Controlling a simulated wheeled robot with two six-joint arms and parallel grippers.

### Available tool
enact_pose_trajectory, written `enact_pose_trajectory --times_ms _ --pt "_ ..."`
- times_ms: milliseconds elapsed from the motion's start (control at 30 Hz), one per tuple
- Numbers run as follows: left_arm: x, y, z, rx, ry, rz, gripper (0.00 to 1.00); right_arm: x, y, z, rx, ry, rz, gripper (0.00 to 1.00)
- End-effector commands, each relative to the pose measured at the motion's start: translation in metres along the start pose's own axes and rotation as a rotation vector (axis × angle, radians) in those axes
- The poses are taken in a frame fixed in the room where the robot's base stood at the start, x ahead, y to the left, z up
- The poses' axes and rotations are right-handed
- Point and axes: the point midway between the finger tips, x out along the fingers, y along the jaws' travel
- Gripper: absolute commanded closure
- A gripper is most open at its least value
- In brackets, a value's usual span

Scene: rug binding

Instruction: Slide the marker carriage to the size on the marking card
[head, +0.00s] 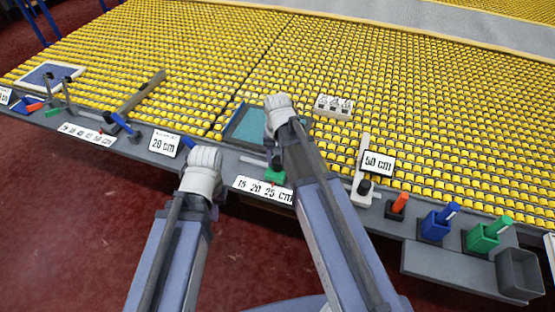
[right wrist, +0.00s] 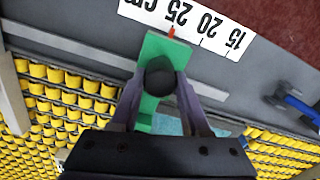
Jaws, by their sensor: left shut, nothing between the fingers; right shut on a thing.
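The marker carriage (right wrist: 148,98) is a green block with a black knob (right wrist: 160,76) and a small red pointer (right wrist: 171,32). In the head view it shows as a small green piece (head: 275,177) at the table's front edge. My right gripper (right wrist: 160,95) is shut on it, a finger on each side of the knob. The pointer stands close to the 25 mark of the white scale (right wrist: 205,25), which reads 15, 20, 25 cm, also in the head view (head: 264,190). A card reading 20 cm (head: 165,143) stands left. My left gripper (head: 213,211) is shut and empty, fingers mostly hidden.
A 50 cm card (head: 377,163) stands right, near a white bar. Blue (head: 435,225) and green (head: 482,238) holders and a grey bin (head: 519,273) line the right front edge. A teal tray (head: 247,124) lies behind the carriage. Another scale (head: 87,134) lies far left.

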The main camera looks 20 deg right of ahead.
Motion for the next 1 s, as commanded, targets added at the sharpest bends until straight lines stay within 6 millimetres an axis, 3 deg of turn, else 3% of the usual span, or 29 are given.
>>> enact_pose_trajectory --times_ms 167,1000 --pt "0.0 0.0 0.0 0.0 0.0 0.0 1.0 0.0 0.0001 0.0001 0.0 0.0 0.0 1.0" --pt "0.0001 0.0 0.0 0.0 0.0 0.0 1.0 0.0001 0.0002 0.0001 0.0 0.0 0.0 1.0"
